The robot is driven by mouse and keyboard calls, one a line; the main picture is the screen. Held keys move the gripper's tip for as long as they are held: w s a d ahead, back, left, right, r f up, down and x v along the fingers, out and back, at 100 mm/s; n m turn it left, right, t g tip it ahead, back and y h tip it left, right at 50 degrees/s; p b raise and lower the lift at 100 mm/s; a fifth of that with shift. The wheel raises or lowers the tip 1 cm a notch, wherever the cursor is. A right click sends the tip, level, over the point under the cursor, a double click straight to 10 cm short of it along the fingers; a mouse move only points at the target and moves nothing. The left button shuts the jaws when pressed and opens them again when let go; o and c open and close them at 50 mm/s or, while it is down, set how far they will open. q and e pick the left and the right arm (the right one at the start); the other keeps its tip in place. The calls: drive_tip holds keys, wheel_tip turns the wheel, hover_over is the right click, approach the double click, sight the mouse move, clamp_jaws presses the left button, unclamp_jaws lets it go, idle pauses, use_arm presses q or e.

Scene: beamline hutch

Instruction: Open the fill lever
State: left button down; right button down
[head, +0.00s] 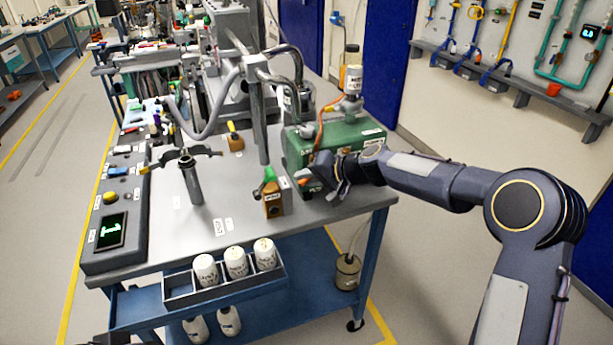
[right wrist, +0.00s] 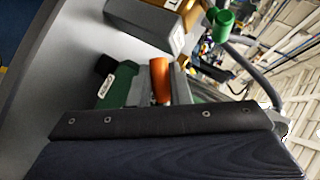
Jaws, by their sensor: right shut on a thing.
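My right gripper (head: 310,181) is at the front of a green machine box (head: 345,147) on the bench's right side. In the right wrist view the gripper (right wrist: 160,82) is shut on an orange lever handle (right wrist: 160,80), with grey fingers on both sides. The orange handle also shows a little in the head view (head: 304,181), mostly hidden by the gripper. A green part with a white label (right wrist: 117,87) lies close beside the fingers. The label is too small to read, and the lever's pivot is hidden.
A tan block with a green lever (head: 272,202) stands just left of the gripper. A bottle (head: 353,80) tops the green box. A grey post (head: 261,120) rises behind. White bottles (head: 236,262) sit in a lower tray.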

idle(0.3)
drive_tip(key=c, duration=1.3)
unclamp_jaws()
drive_tip(key=shift+c, duration=0.2)
drive_tip(key=b+v, duration=0.1)
drive_tip(key=v, duration=0.7)
